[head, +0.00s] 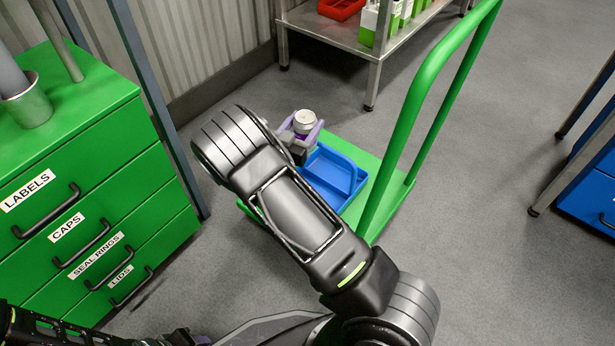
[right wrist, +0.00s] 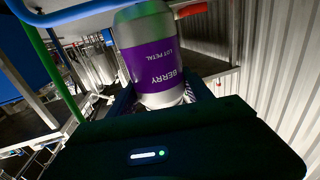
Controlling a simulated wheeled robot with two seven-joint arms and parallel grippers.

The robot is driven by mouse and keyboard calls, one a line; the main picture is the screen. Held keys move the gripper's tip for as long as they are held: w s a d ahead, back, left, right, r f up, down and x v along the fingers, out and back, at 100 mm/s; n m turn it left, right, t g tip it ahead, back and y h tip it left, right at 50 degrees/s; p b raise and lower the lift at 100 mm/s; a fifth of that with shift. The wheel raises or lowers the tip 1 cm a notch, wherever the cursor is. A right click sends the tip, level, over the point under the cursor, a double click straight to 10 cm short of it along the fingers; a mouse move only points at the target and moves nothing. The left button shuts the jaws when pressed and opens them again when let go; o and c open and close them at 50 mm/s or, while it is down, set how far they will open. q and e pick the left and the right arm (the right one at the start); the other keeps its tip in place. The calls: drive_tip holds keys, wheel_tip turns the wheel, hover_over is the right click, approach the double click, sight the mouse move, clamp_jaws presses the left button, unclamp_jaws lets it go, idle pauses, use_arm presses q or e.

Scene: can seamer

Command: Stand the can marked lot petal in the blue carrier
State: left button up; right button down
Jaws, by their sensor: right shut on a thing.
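The can marked lot petal (right wrist: 155,55) has a silver body and a purple label reading BERRY, LOT PETAL, in the right wrist view. In the head view its pale top (head: 304,119) shows. My right gripper (head: 302,131) is shut on the can, with a purple finger on either side. The blue carrier (head: 345,172) sits on the green cart, beside and below the gripper in the head view. My forearm hides part of the carrier. A small part of my left gripper seems to show at the bottom edge; its jaws cannot be made out.
The green cart (head: 393,190) has a tall green handle (head: 412,115) to the right of the carrier. A green drawer cabinet (head: 90,200) stands at left, next to a blue-grey post. A metal shelf (head: 340,40) with cartons is behind.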

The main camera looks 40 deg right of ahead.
wheel_tip(320, 180, down, 16)
drive_tip(key=b, duration=0.6)
drive_tip(key=shift+f, duration=0.15)
wheel_tip(320, 180, down, 4)
drive_tip(key=shift+f+b, duration=0.2)
drive_tip(key=shift+b, duration=1)
drive_tip(key=shift+r, duration=0.1)
drive_tip(key=shift+c, duration=2.2)
unclamp_jaws()
